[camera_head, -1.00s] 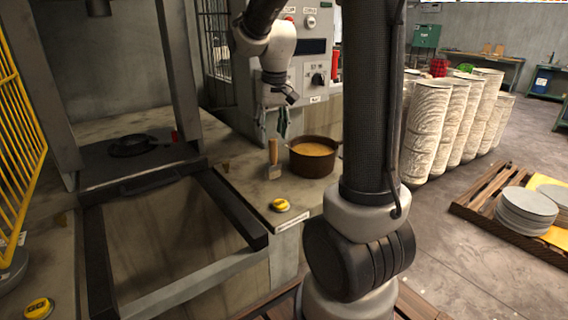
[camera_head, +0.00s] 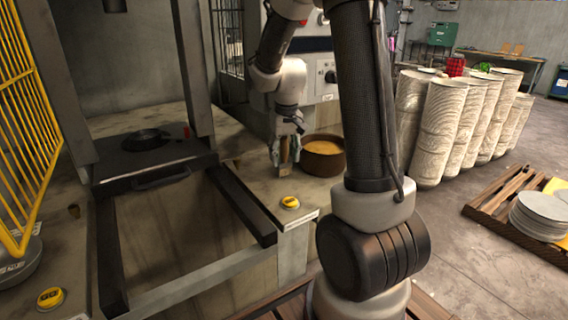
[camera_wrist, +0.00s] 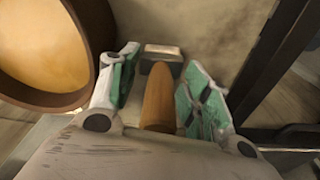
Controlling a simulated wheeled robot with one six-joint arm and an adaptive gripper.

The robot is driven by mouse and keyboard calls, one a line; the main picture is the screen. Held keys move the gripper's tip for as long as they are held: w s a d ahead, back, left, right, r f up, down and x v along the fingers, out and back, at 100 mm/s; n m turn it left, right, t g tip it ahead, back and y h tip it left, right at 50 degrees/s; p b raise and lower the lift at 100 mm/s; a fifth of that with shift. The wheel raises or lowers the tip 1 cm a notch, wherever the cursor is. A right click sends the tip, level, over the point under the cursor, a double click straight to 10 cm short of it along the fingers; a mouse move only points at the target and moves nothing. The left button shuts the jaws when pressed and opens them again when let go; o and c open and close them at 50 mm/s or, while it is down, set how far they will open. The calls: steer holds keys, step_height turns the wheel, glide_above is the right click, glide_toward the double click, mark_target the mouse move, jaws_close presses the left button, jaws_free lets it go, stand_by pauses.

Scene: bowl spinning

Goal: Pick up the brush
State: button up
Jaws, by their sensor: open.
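The brush stands upright on the grey worktop beside the brown bowl. The brush's wide base (camera_wrist: 162,51) shows beyond the handle. In the head view my gripper (camera_head: 284,150) is lowered over the brush, pointing down, and its fingers hide part of the handle (camera_head: 284,152). My gripper is open around the handle.
The brown bowl (camera_head: 322,164) with orange-yellow contents stands close to the right of my gripper; it fills the left of the wrist view (camera_wrist: 92,88). A dark metal frame (camera_head: 240,212) lies to the left.

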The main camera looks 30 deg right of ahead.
jaws_close()
steer(key=shift+r, duration=0.15)
step_height(320, 180, up, 28)
stand_by(0.6)
